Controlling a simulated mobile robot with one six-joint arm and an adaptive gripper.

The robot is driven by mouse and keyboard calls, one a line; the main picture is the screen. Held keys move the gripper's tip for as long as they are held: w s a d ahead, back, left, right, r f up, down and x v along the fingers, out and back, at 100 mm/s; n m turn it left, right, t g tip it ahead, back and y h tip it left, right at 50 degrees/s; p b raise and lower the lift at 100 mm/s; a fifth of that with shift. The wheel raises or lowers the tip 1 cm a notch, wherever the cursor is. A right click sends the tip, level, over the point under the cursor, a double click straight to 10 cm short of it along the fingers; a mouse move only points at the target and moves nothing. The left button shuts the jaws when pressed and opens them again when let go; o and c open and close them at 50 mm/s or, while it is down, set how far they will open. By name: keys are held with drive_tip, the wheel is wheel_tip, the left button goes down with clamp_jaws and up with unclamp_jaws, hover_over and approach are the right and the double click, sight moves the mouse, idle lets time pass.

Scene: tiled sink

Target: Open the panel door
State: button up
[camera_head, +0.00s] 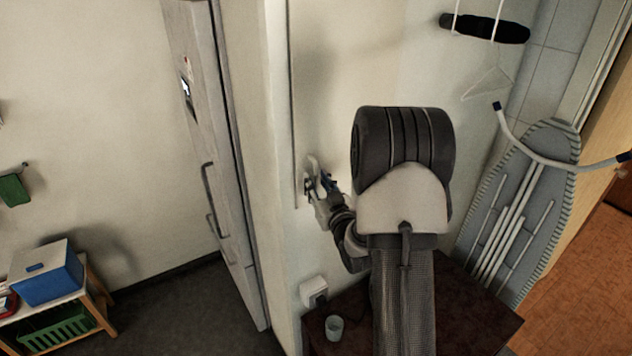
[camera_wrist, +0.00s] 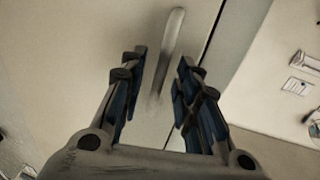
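The panel door (camera_head: 340,60) is a flat cream panel, with its left edge showing as a thin vertical line in the head view. It looks shut. Its pale upright handle (camera_head: 311,165) sits low near that edge. In the wrist view the handle (camera_wrist: 175,40) rises from the panel (camera_wrist: 75,50), just left of the dark seam. My gripper (camera_head: 322,186) is at the handle. In the wrist view my gripper (camera_wrist: 160,80) is open, with one finger on each side of the handle's lower part. I see gaps between fingers and handle; contact is not visible.
A dark brown table (camera_head: 455,310) stands below my arm, with a small cup (camera_head: 334,327) and a white socket box (camera_head: 314,291) near its left end. An ironing board (camera_head: 520,215) leans at right. A tall grey door (camera_head: 205,130) with handles stands left.

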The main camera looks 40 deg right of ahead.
drive_tip(key=shift+c, duration=0.2)
clamp_jaws()
idle(0.5)
